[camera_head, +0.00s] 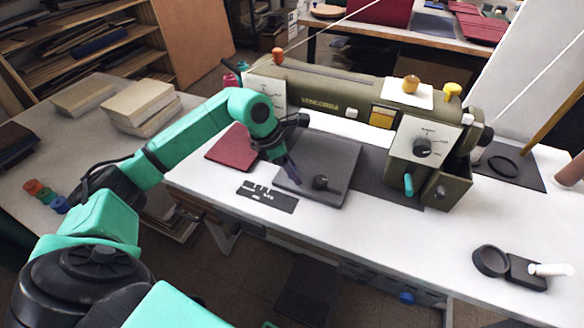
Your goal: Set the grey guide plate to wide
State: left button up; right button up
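A dark grey plate (335,153) lies flat on the white table in front of the olive sewing machine (325,95). A round black knob (320,182) stands on its front part. A small dark card (267,196) with white marks lies at the plate's front left; its marks are too small to read. My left gripper (294,177) points down over the plate's left part, left of the knob. Its dark fingers look close together, but I cannot tell whether they are open or touch the plate. My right gripper is not in view.
A dark red book or cover (231,147) lies left of the plate. The machine's head has a dial (422,147) and a teal lever (408,184). A black holder with a white handle (512,266) sits at the right front. The table's front middle is clear.

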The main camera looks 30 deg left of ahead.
pick_arm(q)
jog(key=shift+r, duration=0.1)
jog(key=shift+a+r, duration=0.2)
jog(key=shift+r, duration=0.15)
jog(key=v, duration=1.3)
jog(key=shift+s+r+b, duration=0.2)
jog(key=shift+r+b, duration=0.1)
jog(key=shift+b, duration=0.05)
